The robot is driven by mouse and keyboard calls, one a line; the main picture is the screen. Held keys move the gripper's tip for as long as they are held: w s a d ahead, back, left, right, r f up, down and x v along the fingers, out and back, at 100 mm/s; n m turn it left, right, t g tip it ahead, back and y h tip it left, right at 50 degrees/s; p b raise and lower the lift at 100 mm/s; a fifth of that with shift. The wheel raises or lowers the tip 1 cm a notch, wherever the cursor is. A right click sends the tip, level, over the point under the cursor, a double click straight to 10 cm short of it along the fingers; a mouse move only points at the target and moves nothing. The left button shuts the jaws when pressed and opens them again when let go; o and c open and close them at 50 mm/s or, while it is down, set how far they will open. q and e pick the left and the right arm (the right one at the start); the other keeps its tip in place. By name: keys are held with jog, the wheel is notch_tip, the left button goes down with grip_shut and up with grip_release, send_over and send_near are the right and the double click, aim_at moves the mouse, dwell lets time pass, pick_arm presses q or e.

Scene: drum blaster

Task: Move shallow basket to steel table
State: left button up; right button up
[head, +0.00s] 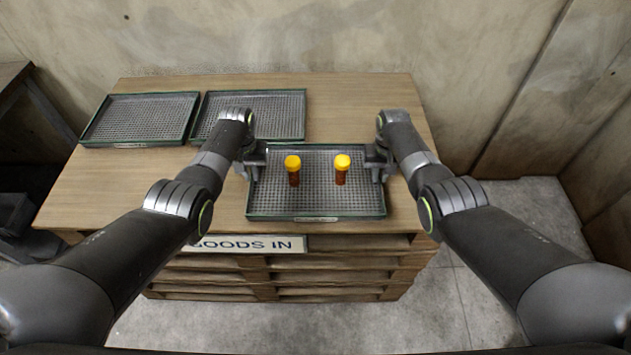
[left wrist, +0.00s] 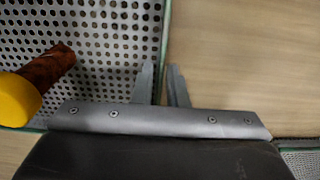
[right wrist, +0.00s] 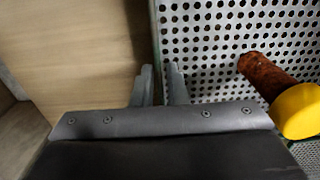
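The shallow basket (head: 316,212) is a perforated grey tray with a dark green rim, lying flat at the front of the wooden pallet stack. I cannot make out a steel table.
Two empty similar baskets, one at the left (head: 139,119) and one in the middle (head: 280,112), lie at the back of the wooden top (head: 120,180). A "GOODS IN" sign (head: 250,244) is on the front. A dark-legged table (head: 14,72) shows at the far left. Concrete walls stand behind.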

pick_arm(q)
grip_shut()
pick_arm(e)
grip_shut()
dwell(0.8)
pick_arm(q)
jog(key=shift+w+r, duration=0.15)
pick_arm(e)
jog(key=shift+w+r, duration=0.15)
pick_arm(q)
jog(key=shift+r, duration=0.1)
pick_arm(e)
jog(key=shift+r, duration=0.1)
